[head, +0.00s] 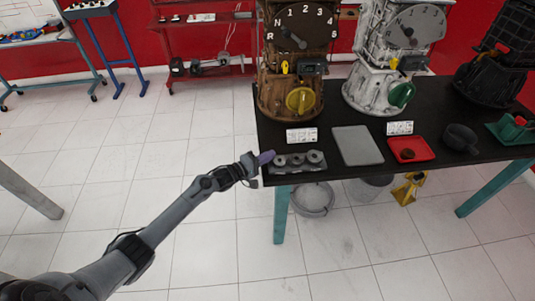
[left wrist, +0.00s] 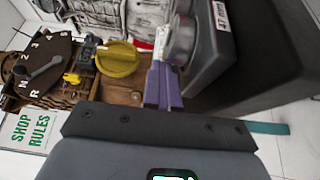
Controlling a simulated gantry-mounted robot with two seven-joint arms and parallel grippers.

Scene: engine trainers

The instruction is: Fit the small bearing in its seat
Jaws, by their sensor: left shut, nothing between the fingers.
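My left gripper (head: 266,157) has purple fingers and is shut and empty at the table's left front corner. Just right of it, a grey holder (head: 310,168) carries 3 round grey bearing-like parts (head: 297,160) in a row. I cannot tell for sure which is the small bearing or where its seat is. In the left wrist view the purple fingers (left wrist: 163,86) are together, with a round grey part (left wrist: 183,40) just beyond and right of them. I cannot tell whether they touch it. My right gripper is not in view.
The black table (head: 352,185) bears a brown engine trainer (head: 291,88), a white one (head: 387,70), a grey mat (head: 357,146), a red tray (head: 424,157) and a dark bowl (head: 459,138). A bucket (head: 312,199) stands below. The floor left of the table is clear.

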